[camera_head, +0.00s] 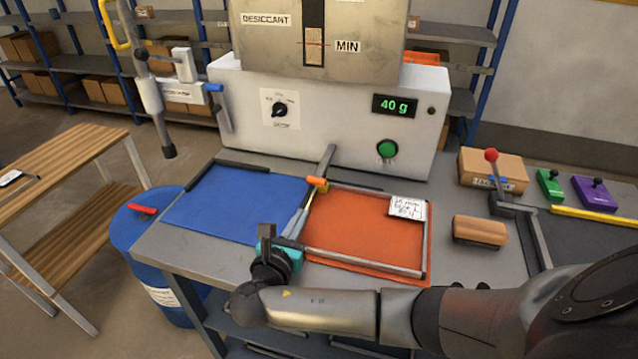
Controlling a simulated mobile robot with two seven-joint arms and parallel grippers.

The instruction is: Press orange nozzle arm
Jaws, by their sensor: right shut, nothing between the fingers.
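The orange nozzle arm shows as a small orange tip (318,183) at the end of a grey bar (328,160) that comes out of the front of the white machine (340,110). It sits over the border between the blue mat (215,205) and the orange tray (350,230). My right gripper (301,214) comes in from the lower right, with its fingers shut, empty, and pointing up toward the orange tip. The fingertips are just below the tip; I cannot tell whether they touch it. My left gripper is not in view.
A green button (387,149) and a 40 g display (394,106) are on the machine front. A red-knobbed lever (491,156), a brown block (480,231) and a cardboard box (493,171) stand on the right. A blue drum (150,235) stands left of the bench.

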